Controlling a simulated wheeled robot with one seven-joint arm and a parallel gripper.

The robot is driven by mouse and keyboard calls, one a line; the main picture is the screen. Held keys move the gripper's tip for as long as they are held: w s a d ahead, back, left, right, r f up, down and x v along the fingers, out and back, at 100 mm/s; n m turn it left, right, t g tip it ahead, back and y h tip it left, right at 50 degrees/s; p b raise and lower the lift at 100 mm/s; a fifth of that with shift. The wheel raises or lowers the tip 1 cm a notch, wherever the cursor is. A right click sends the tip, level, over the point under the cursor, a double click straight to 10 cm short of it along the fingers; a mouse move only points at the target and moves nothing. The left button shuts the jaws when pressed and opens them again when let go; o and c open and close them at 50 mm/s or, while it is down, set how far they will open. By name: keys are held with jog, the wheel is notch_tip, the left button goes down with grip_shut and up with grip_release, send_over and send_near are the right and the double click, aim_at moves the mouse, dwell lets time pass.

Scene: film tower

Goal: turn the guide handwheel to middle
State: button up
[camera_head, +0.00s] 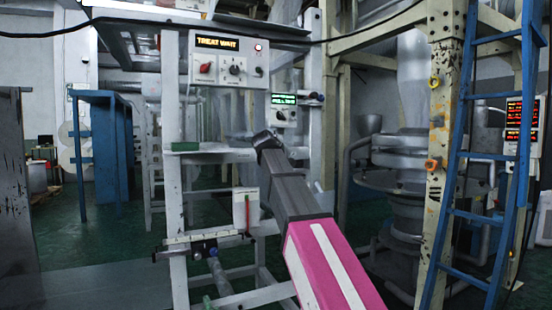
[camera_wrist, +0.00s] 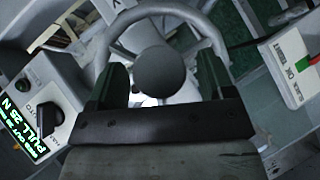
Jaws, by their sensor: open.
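The handwheel (camera_wrist: 162,74) fills the upper middle of the wrist view, with a grey rim, spokes and a round dark hub. My gripper (camera_wrist: 163,64) is open over the wheel. One finger shows on each side of the hub, with a gap on both sides, inside the curve of the rim. I cannot tell whether either finger touches the wheel. The lower part of the wheel is hidden behind the gripper. In the head view my gripper (camera_head: 266,139) is at the frame of the machine, and I cannot make out the wheel there.
A control box (camera_wrist: 45,100) with a black knob and a green "PULL 25 N" display is close on the left. A white "SLACK OK TIGHT" gauge (camera_wrist: 292,62) is on the right. In the head view, a "TREAT WAIT" panel (camera_head: 230,58) hangs above and a blue ladder (camera_head: 468,150) stands right.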

jog(key=v, duration=1)
jog(key=shift+s+f, duration=0.15)
jog(key=s+d+f+m+g+y, duration=0.1)
jog(key=d+f+m+g, duration=0.15)
jog(key=f, duration=1.55)
jog(key=s+d+f+m+g+y, duration=0.15)
jog(key=d+f+g, duration=0.25)
jog(key=f, duration=1.5)
jog(key=s+d+f+m+g, duration=0.2)
jog(key=s+f, duration=0.5)
jog(key=f, duration=0.3)
jog(key=s+d+f+m+g+y, duration=0.1)
jog(key=s+d+f+m+g, duration=0.1)
jog(key=s+f, duration=0.5)
jog(key=s+d+f+m+g+y, duration=0.1)
jog(key=s+d+f+m+g, duration=0.1)
jog(key=s+f, duration=0.5)
notch_tip(320, 180, down, 7)
jog(key=shift+d+r+m, duration=0.15)
jog(key=shift+r+m, duration=0.1)
jog(key=shift+m, duration=0.05)
